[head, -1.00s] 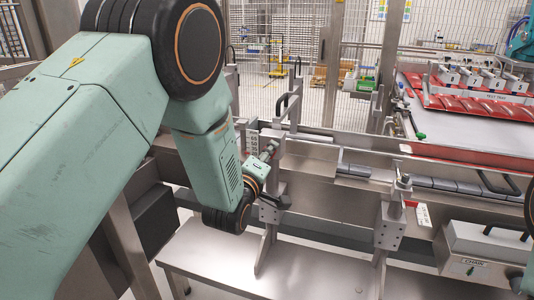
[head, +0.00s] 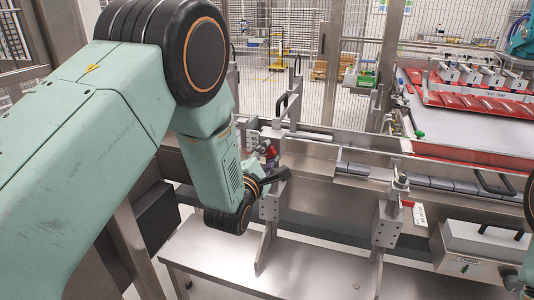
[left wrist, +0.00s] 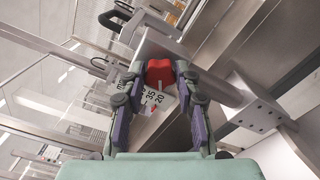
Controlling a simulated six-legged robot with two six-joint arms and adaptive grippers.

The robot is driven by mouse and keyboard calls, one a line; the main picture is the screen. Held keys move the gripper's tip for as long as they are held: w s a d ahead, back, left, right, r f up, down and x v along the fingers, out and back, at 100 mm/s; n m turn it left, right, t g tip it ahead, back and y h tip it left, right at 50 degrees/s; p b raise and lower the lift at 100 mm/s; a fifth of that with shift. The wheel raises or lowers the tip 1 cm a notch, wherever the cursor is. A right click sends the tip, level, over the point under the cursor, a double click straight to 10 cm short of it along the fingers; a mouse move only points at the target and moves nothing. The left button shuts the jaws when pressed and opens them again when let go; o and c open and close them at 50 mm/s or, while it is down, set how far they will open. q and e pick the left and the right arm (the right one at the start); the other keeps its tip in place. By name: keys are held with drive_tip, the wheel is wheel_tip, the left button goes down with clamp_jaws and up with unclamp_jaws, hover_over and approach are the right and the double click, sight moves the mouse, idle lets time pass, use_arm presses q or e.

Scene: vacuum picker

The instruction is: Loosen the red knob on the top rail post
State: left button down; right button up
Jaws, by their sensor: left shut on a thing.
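The red knob (left wrist: 160,72) sits between the fingertips of my left gripper (left wrist: 158,85) in the left wrist view. The gripper is shut on it, with one finger on each side. In the head view the red knob (head: 270,152) shows as a small patch on the rail post (head: 271,200), just beyond my left gripper (head: 262,165), which is partly hidden by its own wrist. A white scale label (left wrist: 155,98) with numbers shows below the knob in the left wrist view. My right gripper is not seen in the head view.
A second rail post (head: 390,222) stands to the right. A steel ledge (head: 225,258) lies below the posts. A black handle (head: 290,95) rises behind the knob. A grey box marked CHAIN (head: 478,250) is at the right, and red trays (head: 480,100) lie behind.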

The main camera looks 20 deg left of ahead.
use_arm(q)
drive_tip(key=n+p, duration=0.1)
drive_tip(key=n, duration=0.5)
idle(0.6)
drive_tip(key=c, duration=1)
unclamp_jaws()
drive_tip(key=shift+o, duration=0.2)
drive_tip(key=shift+s, duration=0.1)
drive_tip(key=s, duration=1.1)
drive_tip(key=shift+s+a, duration=0.2)
drive_tip(key=shift+s, duration=0.2)
